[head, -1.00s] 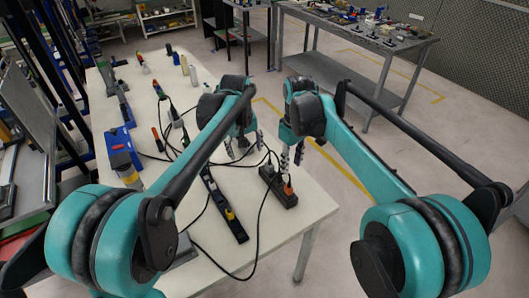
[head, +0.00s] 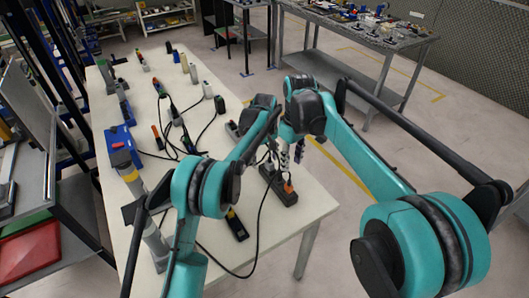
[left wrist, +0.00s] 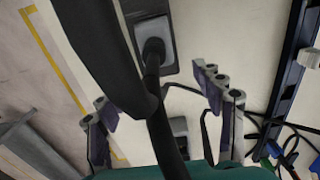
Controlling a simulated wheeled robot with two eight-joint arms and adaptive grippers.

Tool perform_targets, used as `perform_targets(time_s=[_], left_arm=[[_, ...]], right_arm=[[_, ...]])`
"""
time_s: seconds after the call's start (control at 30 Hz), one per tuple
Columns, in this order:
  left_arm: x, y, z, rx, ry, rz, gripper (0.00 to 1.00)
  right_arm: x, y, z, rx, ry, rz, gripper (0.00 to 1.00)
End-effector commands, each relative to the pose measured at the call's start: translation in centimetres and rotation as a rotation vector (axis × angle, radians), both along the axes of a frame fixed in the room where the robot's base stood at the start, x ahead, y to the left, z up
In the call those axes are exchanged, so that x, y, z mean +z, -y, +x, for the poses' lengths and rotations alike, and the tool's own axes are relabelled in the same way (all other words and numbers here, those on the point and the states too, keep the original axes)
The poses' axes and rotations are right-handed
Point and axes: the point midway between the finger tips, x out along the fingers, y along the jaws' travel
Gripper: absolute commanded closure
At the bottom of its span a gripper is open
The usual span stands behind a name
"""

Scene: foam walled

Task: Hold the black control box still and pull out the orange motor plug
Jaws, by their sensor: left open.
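The black control box (head: 291,198) lies near the table's right edge, with the orange motor plug (head: 288,187) upright on its near part. A grey plug (head: 268,166) sits at its far end. The left wrist view shows a dark box with a grey square plug (left wrist: 153,38) and a thick black cable. My left gripper (left wrist: 160,110) is open and empty, its fingers apart above the table; in the head view my arm mostly hides it. My right gripper (head: 291,162) hangs above the box, fingers apart, not touching the orange plug.
Loose black cables cross the white table (head: 315,207). A blue device (head: 122,146) and several small tools stand along the left side. A grey workbench (head: 385,55) stands behind.

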Motion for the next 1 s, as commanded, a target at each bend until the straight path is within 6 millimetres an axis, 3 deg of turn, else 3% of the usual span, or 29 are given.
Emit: perform_targets(time_s=[0.2, 0.57, 0.67, 0.8, 1.0], left_arm=[[-2.7, 0.0, 0.0, 0.000, 0.000, 0.000, 0.33], [-3.3, 0.0, 0.0, 0.000, 0.000, 0.000, 0.33], [-3.3, 0.0, 0.0, -0.001, 0.000, 0.000, 0.54], [-3.3, 0.0, 0.0, -0.001, 0.000, 0.000, 0.91], [-3.3, 0.0, 0.0, -0.001, 0.000, 0.000, 0.94]], right_arm=[[0.0, 0.0, 0.0, 0.000, 0.000, 0.000, 0.66], [0.0, 0.0, 0.0, 0.000, 0.000, 0.000, 0.66], [0.0, 0.0, 0.0, 0.000, 0.000, 0.000, 0.66], [0.0, 0.0, 0.0, 0.000, 0.000, 0.000, 0.66], [0.0, 0.0, -0.1, 0.023, 0.004, 0.000, 0.64]])
